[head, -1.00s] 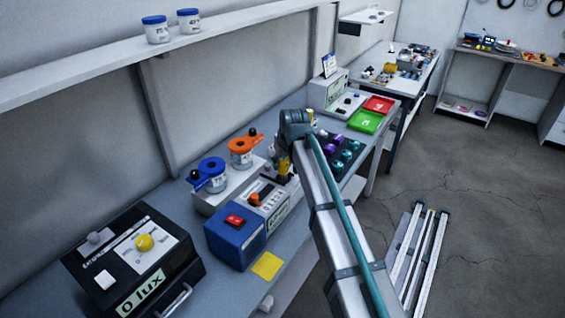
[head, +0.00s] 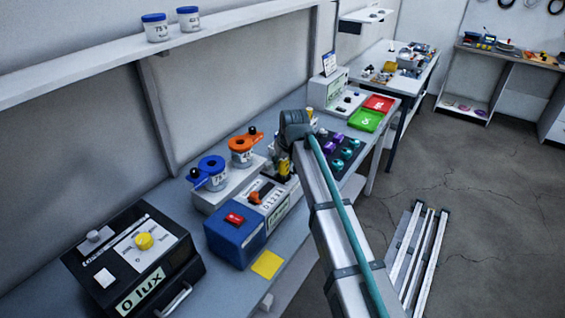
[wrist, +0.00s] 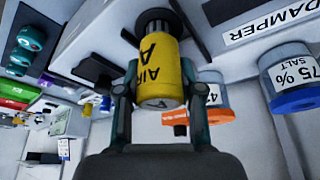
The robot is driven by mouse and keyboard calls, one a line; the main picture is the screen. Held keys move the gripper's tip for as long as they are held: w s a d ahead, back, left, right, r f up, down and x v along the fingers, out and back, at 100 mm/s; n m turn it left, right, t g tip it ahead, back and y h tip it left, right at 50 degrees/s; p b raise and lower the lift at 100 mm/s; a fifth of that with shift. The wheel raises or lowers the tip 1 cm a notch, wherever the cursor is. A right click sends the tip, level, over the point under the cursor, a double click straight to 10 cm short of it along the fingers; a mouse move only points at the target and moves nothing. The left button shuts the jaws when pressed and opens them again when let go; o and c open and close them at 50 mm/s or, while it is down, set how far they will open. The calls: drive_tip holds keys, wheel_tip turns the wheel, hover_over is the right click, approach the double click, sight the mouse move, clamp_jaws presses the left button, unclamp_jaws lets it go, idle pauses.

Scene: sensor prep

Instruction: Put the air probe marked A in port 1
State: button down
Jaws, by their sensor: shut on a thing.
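The yellow air probe marked A (wrist: 160,70) is between the two fingers of my gripper (wrist: 161,98), which is shut on it. In the wrist view its lettering reads upside down, and its far end meets a dark round part (wrist: 155,20). I cannot tell whether that part is a port or belongs to the probe, nor how deep it sits. In the head view the yellow probe (head: 284,167) shows beside my arm's end, over the grey unit with an orange knob. No port number is readable.
A jar with an orange collar (head: 242,150) and a 75% salt jar with a blue collar (head: 211,174) stand close by. A DAMPER label (wrist: 268,20) is near the probe. A blue box with a red switch (head: 235,232) is in front; red and green trays (head: 366,121) lie beyond.

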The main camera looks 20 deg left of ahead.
drive_tip(key=shift+f+b, duration=0.3)
drive_tip(key=shift+f, duration=0.65)
idle(1.6)
drive_tip(key=shift+c, duration=2)
unclamp_jaws()
drive_tip(key=shift+r, duration=0.2)
drive_tip(key=shift+r+p, duration=2)
drive_tip(key=shift+r, duration=1.85)
drive_tip(key=shift+s+f, duration=0.1)
